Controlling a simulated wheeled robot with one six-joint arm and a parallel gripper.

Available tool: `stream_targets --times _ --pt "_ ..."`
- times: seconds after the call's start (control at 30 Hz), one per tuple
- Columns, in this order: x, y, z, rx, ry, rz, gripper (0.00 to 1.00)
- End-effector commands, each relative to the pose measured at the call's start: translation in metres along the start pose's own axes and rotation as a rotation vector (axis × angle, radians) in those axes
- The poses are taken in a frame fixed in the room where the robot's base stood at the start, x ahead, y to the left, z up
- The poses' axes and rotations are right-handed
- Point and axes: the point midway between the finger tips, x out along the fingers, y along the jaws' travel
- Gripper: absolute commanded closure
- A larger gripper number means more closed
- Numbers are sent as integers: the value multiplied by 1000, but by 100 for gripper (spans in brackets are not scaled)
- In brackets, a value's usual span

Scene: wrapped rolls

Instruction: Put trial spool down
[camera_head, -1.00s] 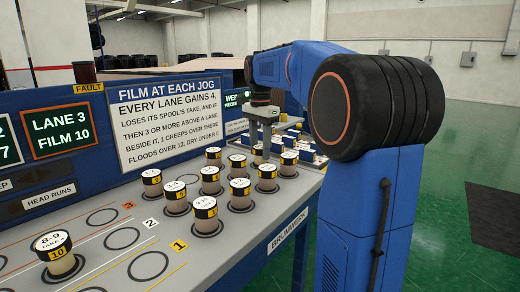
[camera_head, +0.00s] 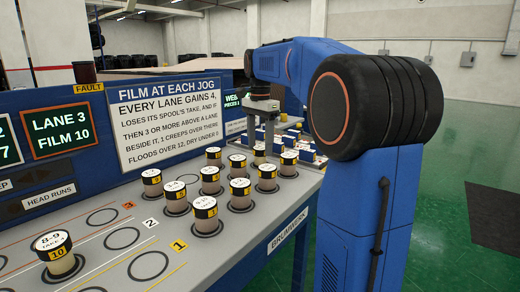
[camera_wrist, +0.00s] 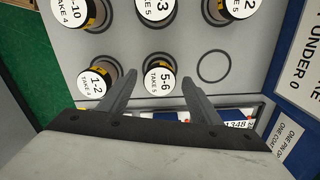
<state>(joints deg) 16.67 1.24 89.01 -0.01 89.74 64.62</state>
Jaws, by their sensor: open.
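In the wrist view my gripper (camera_wrist: 158,77) is open, its two fingers on either side of a white-topped spool marked 5-6 TAKE 5 (camera_wrist: 160,80). The spool stands upright on the grey deck; a gap shows between it and each finger. In the head view my gripper (camera_head: 262,130) hangs over the far end of the spool rows, above a spool (camera_head: 259,152). No label names any spool as the trial one. A spool marked 8-9 TAKE 4 (camera_head: 57,252) stands alone at the front left.
Several other spools stand in rows on the deck, including 1-2 (camera_wrist: 93,82) beside my left finger. An empty ring (camera_wrist: 213,66) lies right of my fingers. Empty lane rings (camera_head: 122,238) lie at front left. Small blue-and-white items (camera_head: 300,140) stand beyond the rows.

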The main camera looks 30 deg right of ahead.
Motion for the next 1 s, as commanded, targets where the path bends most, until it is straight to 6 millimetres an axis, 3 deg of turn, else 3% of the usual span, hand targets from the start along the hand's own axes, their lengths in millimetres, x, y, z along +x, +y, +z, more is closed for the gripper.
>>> stream_targets --times 0.3,0.5,0.7,1.0 --pt "-62 -1 0 0 1 -3 42" --pt "-90 0 0 0 1 -1 42" --pt "-100 0 0 0 0 0 42" --pt "-101 0 0 0 0 0 42"
